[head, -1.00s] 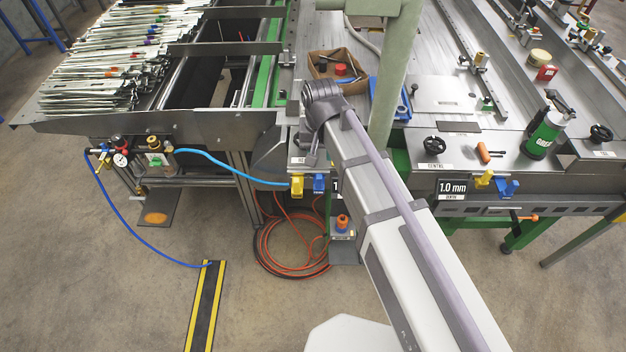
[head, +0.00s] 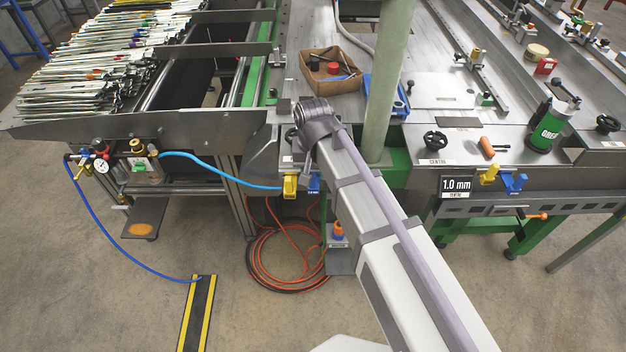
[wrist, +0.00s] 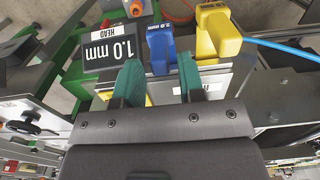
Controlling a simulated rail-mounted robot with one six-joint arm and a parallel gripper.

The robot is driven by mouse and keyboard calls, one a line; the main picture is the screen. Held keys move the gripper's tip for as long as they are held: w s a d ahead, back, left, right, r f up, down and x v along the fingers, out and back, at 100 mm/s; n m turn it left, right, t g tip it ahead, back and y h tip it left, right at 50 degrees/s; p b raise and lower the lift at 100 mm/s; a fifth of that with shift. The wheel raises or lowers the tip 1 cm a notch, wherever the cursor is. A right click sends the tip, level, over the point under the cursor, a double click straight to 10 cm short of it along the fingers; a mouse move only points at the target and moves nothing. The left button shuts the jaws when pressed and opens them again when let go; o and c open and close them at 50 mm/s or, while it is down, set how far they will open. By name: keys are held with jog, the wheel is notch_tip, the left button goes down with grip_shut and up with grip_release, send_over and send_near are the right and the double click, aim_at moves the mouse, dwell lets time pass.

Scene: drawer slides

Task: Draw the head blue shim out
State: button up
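The head blue shim (wrist: 160,48) has a blue tab with a small white label and sits in its slot at the head station. In the wrist view it lies just beyond my gripper (wrist: 158,78), roughly in line with the gap between the two green fingers. The fingers are apart, with nothing visibly held. In the head view the blue shim (head: 314,184) shows only partly beside my arm, which hides my fingers. The black "1.0 mm HEAD" sign (wrist: 105,50) is left of the shim in the wrist view.
A yellow tab (wrist: 217,32) stands close beside the blue shim; it also shows in the head view (head: 290,186). A similar yellow tab (head: 489,174) and blue tab (head: 514,183) sit at the centre station. A light-blue hose (head: 220,174) runs close by.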

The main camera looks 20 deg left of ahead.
grip_shut()
jog(key=shift+s+d, duration=0.15)
jog(key=shift+s, duration=0.45)
jog(key=shift+o, duration=0.2)
grip_release()
notch_tip(320, 180, up, 6)
jog(key=p, duration=0.6)
notch_tip(320, 180, up, 11)
jog(key=p, duration=1.1)
jog(key=s+d+f+m+b, duration=0.1)
jog(key=d+f+b, duration=0.1)
jog(key=d, duration=0.8)
jog(key=s+d+f+m+b, duration=0.1)
jog(key=s+d+f+b, duration=0.1)
jog(key=d, duration=0.9)
jog(key=s+d+f+m+b, duration=0.1)
jog(key=d+f+b, duration=0.3)
jog(key=d, duration=0.6)
jog(key=shift+s+d, duration=0.25)
jog(key=shift+s, duration=0.15)
